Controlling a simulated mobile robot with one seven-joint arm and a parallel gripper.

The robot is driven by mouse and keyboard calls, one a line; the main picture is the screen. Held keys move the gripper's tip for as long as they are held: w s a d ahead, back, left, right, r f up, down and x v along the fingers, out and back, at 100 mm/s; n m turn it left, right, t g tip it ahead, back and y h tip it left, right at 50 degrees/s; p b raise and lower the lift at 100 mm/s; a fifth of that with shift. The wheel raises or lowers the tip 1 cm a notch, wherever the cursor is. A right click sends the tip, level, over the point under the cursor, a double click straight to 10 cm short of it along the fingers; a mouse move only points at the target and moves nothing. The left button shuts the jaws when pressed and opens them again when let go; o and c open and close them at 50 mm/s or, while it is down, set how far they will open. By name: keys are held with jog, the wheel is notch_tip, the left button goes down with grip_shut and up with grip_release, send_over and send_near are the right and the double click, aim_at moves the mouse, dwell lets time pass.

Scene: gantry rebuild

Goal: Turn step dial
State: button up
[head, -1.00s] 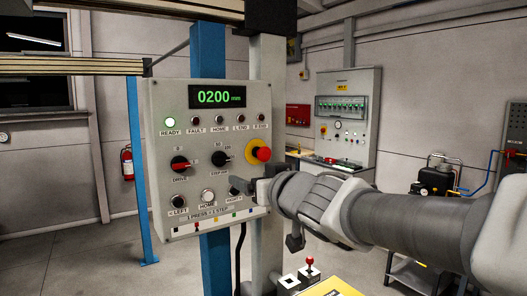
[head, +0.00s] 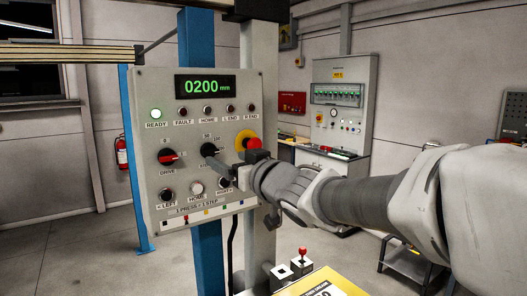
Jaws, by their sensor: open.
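The step dial (head: 208,149) is a black knob on the grey control panel (head: 144,100), right of the drive dial (head: 166,156), with marks around it. My gripper (head: 215,165) is in front of the panel, its finger reaching left to just below and right of the step dial. The finger hides part of the dial and its label, and I cannot tell whether they touch. My gripper is open, with no object visible in it.
The left, home and right buttons (head: 196,188) sit below the dials. A red-knobbed lever (head: 303,252) stands below my arm.

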aim_at(212, 151)
jog(key=p+x, duration=0.1)
jog(key=x, duration=0.7)
jog(key=shift+w+a, duration=0.2)
jog(key=shift+w, duration=0.1)
grip_shut()
